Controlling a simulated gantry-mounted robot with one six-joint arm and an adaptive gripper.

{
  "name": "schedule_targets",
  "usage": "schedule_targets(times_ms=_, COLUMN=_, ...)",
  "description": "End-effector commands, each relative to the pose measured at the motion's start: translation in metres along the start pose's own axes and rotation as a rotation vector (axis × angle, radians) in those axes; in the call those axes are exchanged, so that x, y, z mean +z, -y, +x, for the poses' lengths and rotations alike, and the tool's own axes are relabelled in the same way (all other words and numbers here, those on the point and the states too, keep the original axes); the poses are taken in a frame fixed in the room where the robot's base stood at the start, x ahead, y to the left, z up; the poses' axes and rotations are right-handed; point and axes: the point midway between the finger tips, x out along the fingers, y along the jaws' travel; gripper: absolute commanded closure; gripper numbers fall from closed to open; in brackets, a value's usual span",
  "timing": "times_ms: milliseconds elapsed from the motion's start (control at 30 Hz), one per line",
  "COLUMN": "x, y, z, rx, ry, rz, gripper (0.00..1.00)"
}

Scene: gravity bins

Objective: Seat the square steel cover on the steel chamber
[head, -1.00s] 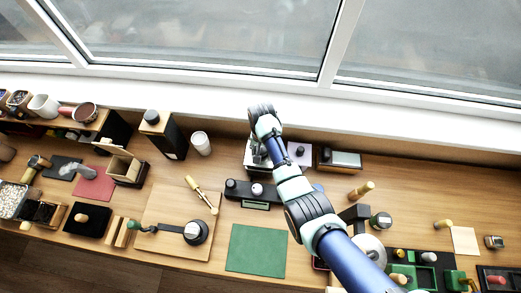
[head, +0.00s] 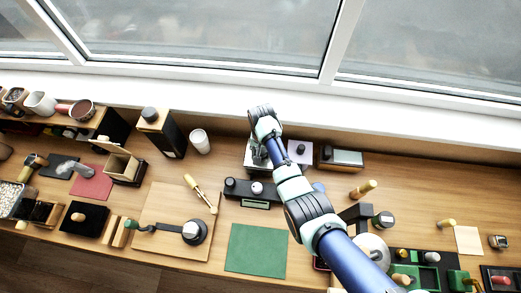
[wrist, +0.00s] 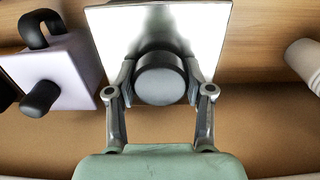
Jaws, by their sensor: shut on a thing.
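The square steel cover (wrist: 213,35) is a bright flat plate with a round black knob (wrist: 160,80) in the wrist view. My gripper (wrist: 160,84) is shut on the knob, one finger on each side. In the head view my gripper (head: 260,156) is at the back of the bench, mostly hidden by my arm. Pale steel (head: 250,163) shows beside it there, but I cannot tell whether that is the cover or the chamber. The steel chamber is not clearly visible; the plate hides what lies below it in the wrist view, so contact cannot be told.
A pale box with a black knob (wrist: 62,75) stands close beside the cover; it also shows in the head view (head: 300,153). A white cup (head: 200,141) stands to the left. A black block with a knob (head: 251,190) lies in front. The window ledge is behind.

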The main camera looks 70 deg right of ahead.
Motion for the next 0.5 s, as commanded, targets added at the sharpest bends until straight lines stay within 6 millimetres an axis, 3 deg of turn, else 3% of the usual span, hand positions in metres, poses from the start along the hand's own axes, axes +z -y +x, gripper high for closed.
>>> schedule_targets(times_ms=500, x=-0.0001, y=0.0001, z=0.0055, rx=0.0, ry=0.0, rz=0.0, gripper=0.93)
